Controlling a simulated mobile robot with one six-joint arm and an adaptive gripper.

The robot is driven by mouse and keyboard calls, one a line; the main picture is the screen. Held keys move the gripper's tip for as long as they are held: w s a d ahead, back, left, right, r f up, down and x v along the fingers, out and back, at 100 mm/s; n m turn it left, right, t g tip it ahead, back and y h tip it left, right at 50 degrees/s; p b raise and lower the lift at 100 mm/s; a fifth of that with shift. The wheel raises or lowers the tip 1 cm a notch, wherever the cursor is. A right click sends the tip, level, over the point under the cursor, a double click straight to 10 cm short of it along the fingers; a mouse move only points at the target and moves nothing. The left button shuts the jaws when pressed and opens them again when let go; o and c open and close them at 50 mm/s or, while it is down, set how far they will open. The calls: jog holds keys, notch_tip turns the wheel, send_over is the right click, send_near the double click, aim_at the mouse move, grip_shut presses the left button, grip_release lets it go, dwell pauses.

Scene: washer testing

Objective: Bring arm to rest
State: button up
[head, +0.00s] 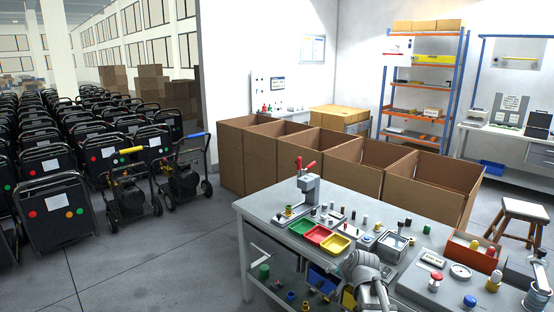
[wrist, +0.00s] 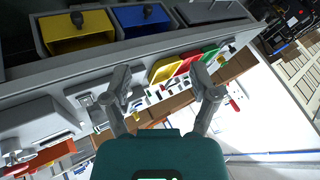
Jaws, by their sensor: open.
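My gripper (wrist: 160,78) shows in the wrist view with its two grey fingers spread wide and nothing between them. Its teal body fills the bottom middle of that view. In the head view, grey jointed parts of my arm (head: 366,276) show at the bottom, in front of the workbench (head: 262,206). The fingertips cannot be made out there. The wrist view is tilted, with the bench's small parts and trays beyond the fingers. I cannot tell the exact gap between gripper and bench.
Green (head: 302,226), red (head: 318,234) and yellow (head: 335,243) trays and a red-handled press (head: 308,186) stand on the bench. Large open cardboard boxes (head: 425,194) line its back. Wheeled machines (head: 128,190) crowd the left. A stool (head: 523,212) stands right. The floor (head: 150,262) at front left is clear.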

jog(key=s+a+n+g+h+p, duration=0.1)
jog(key=s+n+g, duration=0.2)
jog(key=s, duration=0.6)
jog(key=s+a+f+n+g+h+p, duration=0.1)
jog(key=s+n+g, duration=0.2)
jog(key=s, duration=0.7)
jog(key=shift+s+a+f+g, duration=0.15)
jog(key=shift+a+f+g, duration=0.15)
jog(key=shift+g, duration=0.3)
jog(key=shift+c, duration=0.3)
jog(key=shift+c, duration=1)
